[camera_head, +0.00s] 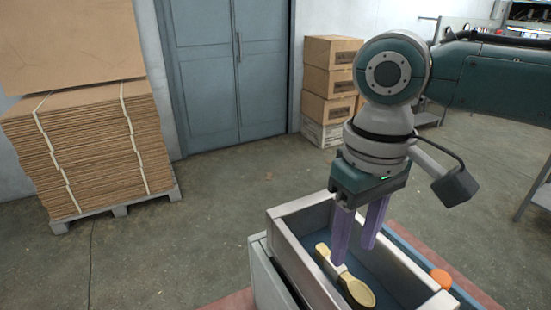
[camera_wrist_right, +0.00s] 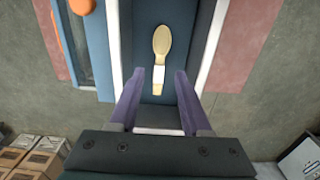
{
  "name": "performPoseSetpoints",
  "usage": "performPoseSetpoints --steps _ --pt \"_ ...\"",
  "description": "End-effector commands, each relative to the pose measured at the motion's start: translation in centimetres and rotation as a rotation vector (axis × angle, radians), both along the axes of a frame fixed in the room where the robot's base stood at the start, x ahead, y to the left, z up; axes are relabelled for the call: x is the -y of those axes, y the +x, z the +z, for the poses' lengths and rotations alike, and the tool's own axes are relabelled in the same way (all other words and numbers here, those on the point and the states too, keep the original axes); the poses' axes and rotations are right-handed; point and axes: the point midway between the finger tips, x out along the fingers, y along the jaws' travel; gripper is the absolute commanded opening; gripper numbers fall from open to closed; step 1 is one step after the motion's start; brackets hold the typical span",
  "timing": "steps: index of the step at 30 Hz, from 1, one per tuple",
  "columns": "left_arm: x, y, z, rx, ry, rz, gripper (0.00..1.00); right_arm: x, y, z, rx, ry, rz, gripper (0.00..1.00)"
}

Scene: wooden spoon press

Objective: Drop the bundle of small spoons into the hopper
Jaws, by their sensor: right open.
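The bundle of small spoons (camera_head: 358,291) is pale wood with a white band around its handles. It lies on the dark blue floor of the hopper (camera_head: 291,263), a long box with light metal rims. My right gripper (camera_head: 354,255) points down over the hopper with its two purple fingers apart and nothing between them. In the right wrist view, the bundle (camera_wrist_right: 162,42) lies beyond the fingertips (camera_wrist_right: 169,73), its handle end toward them, and looks apart from them. One finger hides part of the bundle in the head view. My left gripper is not in view.
An orange knob (camera_head: 441,278) stands at the hopper's right side. A cardboard stack (camera_head: 90,150) on a pallet is at the left, and cartons (camera_head: 330,80) stand behind by the blue door (camera_head: 225,70). The concrete floor between is clear.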

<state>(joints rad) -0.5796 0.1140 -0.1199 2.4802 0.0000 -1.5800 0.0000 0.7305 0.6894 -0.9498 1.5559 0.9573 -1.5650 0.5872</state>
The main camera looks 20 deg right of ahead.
Motion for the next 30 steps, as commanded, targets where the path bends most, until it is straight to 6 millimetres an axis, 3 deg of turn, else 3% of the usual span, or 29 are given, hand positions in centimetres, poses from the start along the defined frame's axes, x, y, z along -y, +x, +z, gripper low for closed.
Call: performPoseSetpoints --steps 9,15,30 --pt "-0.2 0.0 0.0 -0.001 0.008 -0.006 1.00 -0.1 0.2 7.5 0.006 0.002 0.000 0.48" --pt "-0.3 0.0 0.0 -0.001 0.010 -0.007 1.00 -0.1 0.1 10.5 0.003 0.001 0.000 0.48" --pt "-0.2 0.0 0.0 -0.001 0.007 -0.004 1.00 0.0 0.0 11.3 0.000 0.001 -0.001 0.48"
